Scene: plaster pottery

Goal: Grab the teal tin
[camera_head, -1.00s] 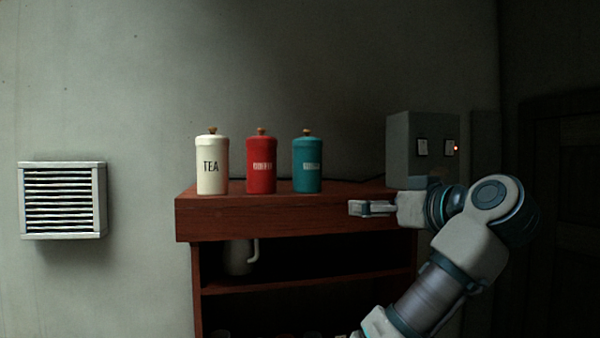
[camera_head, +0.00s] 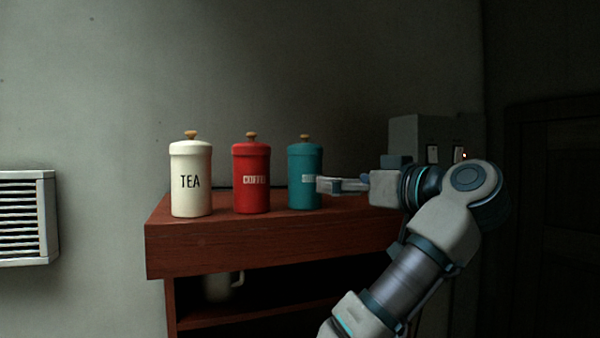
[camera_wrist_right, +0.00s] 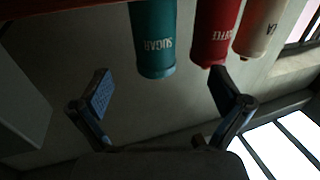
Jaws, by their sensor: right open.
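The teal tin (camera_head: 304,165) stands upright on the wooden cabinet top (camera_head: 270,235), at the right end of a row of tins, with a knobbed lid. It also shows upside down in the right wrist view (camera_wrist_right: 153,38), with the word SUGAR on it. My right gripper (camera_head: 322,185) is at the tin's right side in the head view, its fingertips overlapping the tin's edge. In the right wrist view the open fingers (camera_wrist_right: 160,85) are spread wide, with the tin's lid end between them in the picture. Contact cannot be told. My left gripper is not in view.
A red COFFEE tin (camera_head: 251,177) stands just left of the teal tin, and a cream TEA tin (camera_head: 191,179) left of that. A grey switch box (camera_head: 418,138) is on the wall behind my arm. A pale jug (camera_head: 222,287) sits on the shelf below.

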